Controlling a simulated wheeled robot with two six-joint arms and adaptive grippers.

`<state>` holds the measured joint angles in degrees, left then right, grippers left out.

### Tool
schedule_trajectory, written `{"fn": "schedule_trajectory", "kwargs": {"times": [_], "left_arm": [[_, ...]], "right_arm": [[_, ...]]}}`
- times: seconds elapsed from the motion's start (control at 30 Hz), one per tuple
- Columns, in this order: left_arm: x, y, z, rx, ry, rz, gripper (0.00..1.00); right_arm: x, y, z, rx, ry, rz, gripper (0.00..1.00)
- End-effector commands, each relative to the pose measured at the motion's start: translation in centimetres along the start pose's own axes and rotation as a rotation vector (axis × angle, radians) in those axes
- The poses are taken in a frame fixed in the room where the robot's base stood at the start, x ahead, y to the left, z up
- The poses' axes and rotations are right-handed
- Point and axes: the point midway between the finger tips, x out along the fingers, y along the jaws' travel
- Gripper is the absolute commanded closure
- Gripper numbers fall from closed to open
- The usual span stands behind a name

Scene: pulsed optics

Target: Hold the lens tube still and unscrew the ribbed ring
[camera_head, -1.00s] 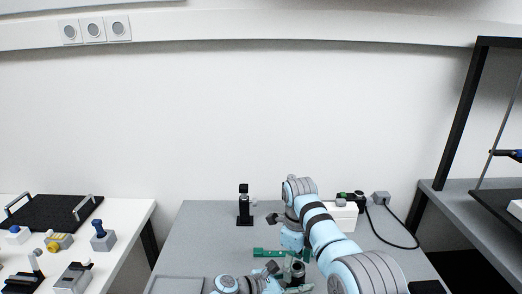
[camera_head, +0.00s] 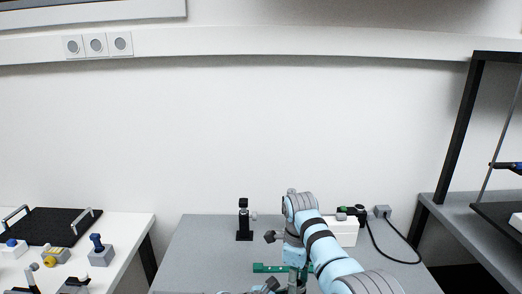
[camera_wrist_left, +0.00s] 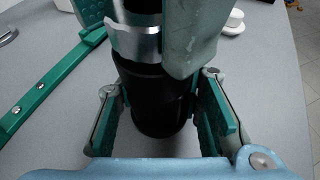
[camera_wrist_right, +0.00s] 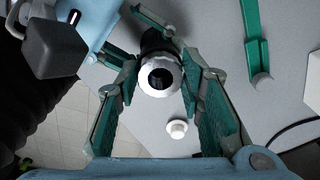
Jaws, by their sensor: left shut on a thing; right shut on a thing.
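The black lens tube (camera_wrist_left: 158,100) stands upright between the fingers of my left gripper (camera_wrist_left: 160,92), which is shut on it. A silver ring (camera_wrist_left: 136,44) sits at the tube's upper part; whether it is ribbed is not clear. My right gripper's fingers come down around the ring from above in the left wrist view. In the right wrist view my right gripper (camera_wrist_right: 160,72) is shut on the silver ring, seen end-on around a dark opening. In the head view the tube and both grippers are crowded at the bottom edge and mostly hidden.
A green bar (camera_head: 268,268) lies on the grey table (camera_head: 205,255), left of the tube. A white round knob (camera_wrist_right: 177,128) is close by. A black post (camera_head: 244,220) and a white box (camera_head: 345,230) with a cable stand at the back. The table's left part is clear.

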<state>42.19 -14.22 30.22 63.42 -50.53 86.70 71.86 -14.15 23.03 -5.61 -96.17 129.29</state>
Motion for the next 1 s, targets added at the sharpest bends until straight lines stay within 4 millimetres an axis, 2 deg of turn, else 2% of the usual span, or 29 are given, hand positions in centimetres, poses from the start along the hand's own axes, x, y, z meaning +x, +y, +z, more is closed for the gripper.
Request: {"fn": "schedule_trajectory", "kwargs": {"times": [0.57,1.0], "left_arm": [[0.0,0.0,-0.2,-0.003,0.004,0.001,1.0],[0.0,0.0,-0.2,-0.002,0.003,0.001,1.0]], "right_arm": [[-0.5,0.3,0.1,-0.001,0.001,0.009,1.0],[-5.4,0.0,0.1,0.001,0.0,0.004,1.0]]}}
